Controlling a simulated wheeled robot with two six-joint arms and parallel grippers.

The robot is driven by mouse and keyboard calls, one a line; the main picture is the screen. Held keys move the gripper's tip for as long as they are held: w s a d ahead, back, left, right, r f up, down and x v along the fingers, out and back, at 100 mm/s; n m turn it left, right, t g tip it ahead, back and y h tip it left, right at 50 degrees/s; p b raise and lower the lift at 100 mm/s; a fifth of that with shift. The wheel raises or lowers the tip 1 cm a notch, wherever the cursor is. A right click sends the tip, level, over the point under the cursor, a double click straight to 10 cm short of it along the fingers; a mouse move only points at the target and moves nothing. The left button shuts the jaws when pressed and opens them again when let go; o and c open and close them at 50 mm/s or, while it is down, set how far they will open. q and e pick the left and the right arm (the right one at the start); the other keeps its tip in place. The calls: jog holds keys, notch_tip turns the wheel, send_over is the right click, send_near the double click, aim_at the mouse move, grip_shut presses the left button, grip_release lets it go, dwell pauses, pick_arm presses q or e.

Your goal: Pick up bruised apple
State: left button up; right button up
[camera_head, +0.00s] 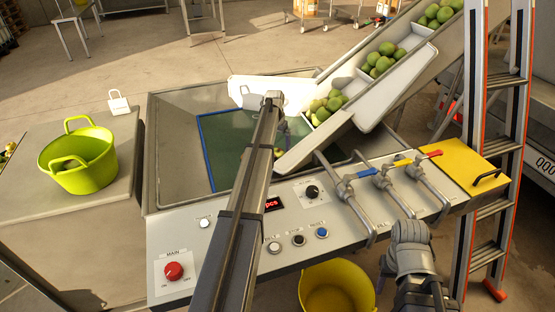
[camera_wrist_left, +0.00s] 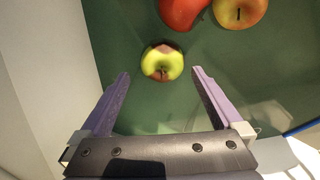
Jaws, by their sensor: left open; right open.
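A yellow-green apple (camera_wrist_left: 162,63) with brownish-red patches lies on the green belt (camera_wrist_left: 120,30) in the left wrist view. It is just ahead of my open left gripper (camera_wrist_left: 161,74), roughly centred between the fingertips, with nothing held. In the head view my left arm reaches over the sorting basin and hides most of its gripper and the spot below. My right gripper (camera_head: 409,238) is open and empty, low in front of the panel at the right.
A red apple (camera_wrist_left: 183,12) and a red-yellow apple (camera_wrist_left: 240,11) lie beyond. A chute (camera_head: 404,75) holds several green fruits. A lime-green basket (camera_head: 78,160) stands left; a yellow bucket (camera_head: 337,290) is below the control panel (camera_head: 350,190). A ladder (camera_head: 502,130) stands right.

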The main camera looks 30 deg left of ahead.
aim_at(277, 151)
pick_arm(q)
jog(key=shift+w+a+f+b, duration=0.1)
jog(key=shift+w+f+b, duration=0.05)
jog(key=shift+f+b, duration=1.55)
jog(key=shift+w+a+f+b, duration=0.1)
jog(key=shift+w+f+b, duration=0.05)
jog(key=shift+f+b, duration=1.5)
jog(key=shift+p, duration=0.3)
jog(key=c, duration=1.3)
notch_tip(277, 151, up, 10)
jog(key=p, duration=1)
jog(key=shift+r, duration=0.1)
notch_tip(277, 151, up, 14)
jog(key=p, duration=1.4)
jog(key=shift+r+p, duration=0.2)
jog(key=shift+p, duration=0.1)
